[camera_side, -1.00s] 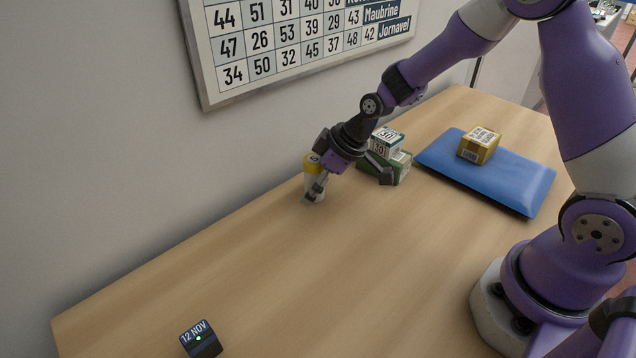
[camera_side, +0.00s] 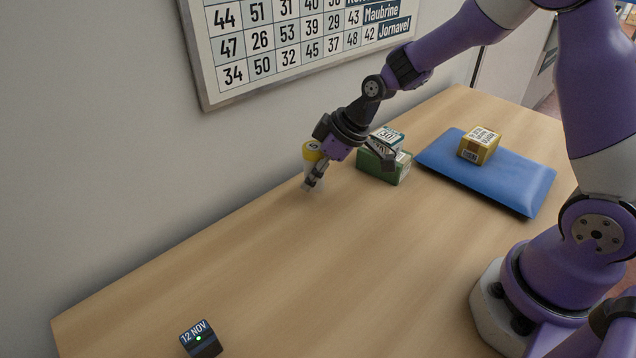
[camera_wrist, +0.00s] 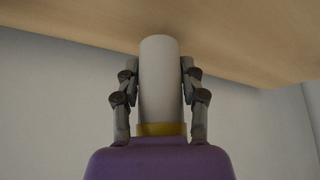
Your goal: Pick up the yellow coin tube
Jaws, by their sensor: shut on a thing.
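The yellow coin tube (camera_side: 311,151) is in the side view near the wall, left of the boxes. Its top is yellow and its lower part is pale, partly covered by a finger. My gripper (camera_side: 314,178) is shut on it. In the wrist view my gripper (camera_wrist: 160,85) has a finger on each side of the tube (camera_wrist: 159,75), which shows a whitish body and a yellow band by the palm. Whether the tube's end touches the counter is hard to tell.
A green box (camera_side: 383,166) with a smaller box (camera_side: 388,137) on top stands just right of my gripper. A blue padded mailer (camera_side: 500,185) bears a yellow box (camera_side: 479,145). A small date display (camera_side: 200,338) sits at the front left. The middle of the counter (camera_side: 330,270) is clear.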

